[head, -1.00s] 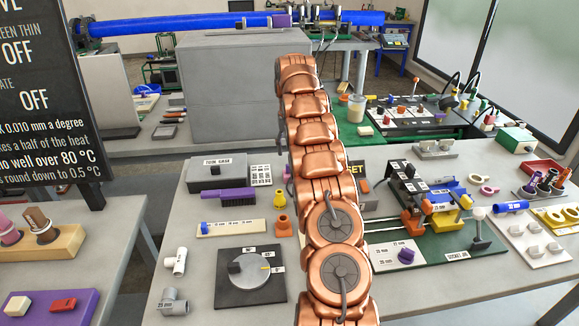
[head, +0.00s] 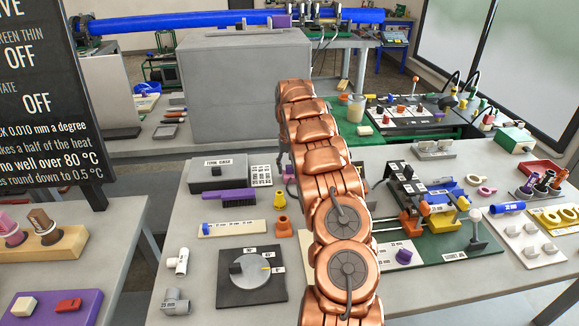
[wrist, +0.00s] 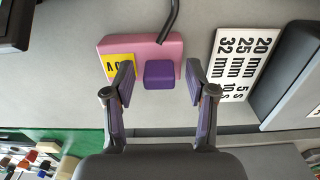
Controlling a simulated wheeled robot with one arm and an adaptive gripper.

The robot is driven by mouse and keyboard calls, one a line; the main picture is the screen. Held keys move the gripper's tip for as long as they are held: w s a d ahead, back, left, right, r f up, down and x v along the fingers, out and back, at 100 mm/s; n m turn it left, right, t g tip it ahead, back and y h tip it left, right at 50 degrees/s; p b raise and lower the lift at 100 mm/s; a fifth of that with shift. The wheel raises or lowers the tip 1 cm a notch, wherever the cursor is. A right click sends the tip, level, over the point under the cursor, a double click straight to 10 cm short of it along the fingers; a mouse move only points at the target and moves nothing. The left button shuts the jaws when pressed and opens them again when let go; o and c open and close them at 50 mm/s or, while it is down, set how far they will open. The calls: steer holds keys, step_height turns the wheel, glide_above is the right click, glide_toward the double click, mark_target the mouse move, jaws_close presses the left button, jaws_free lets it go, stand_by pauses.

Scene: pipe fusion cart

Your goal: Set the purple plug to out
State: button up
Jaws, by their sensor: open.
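The purple plug (wrist: 159,74) shows in the wrist view as a small purple block at the near edge of a pink block (wrist: 146,48). A yellow label (wrist: 118,66) with black letters, partly covered by a finger, is on the pink block. My gripper (wrist: 159,83) is open, with one finger on each side of the plug and a gap on both sides. I cannot tell whether the fingertips are level with it. In the head view my copper arm hides the plug and most of the gripper.
A black cable or bar (wrist: 169,22) meets the pink block's far edge. A white size-and-time card (wrist: 241,63) lies to its right, beside a grey box (wrist: 292,75). In the head view, a purple brush (head: 229,197) and a dial plate (head: 252,293) lie left of my arm.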

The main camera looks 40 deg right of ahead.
jaws_close()
stand_by(0.4)
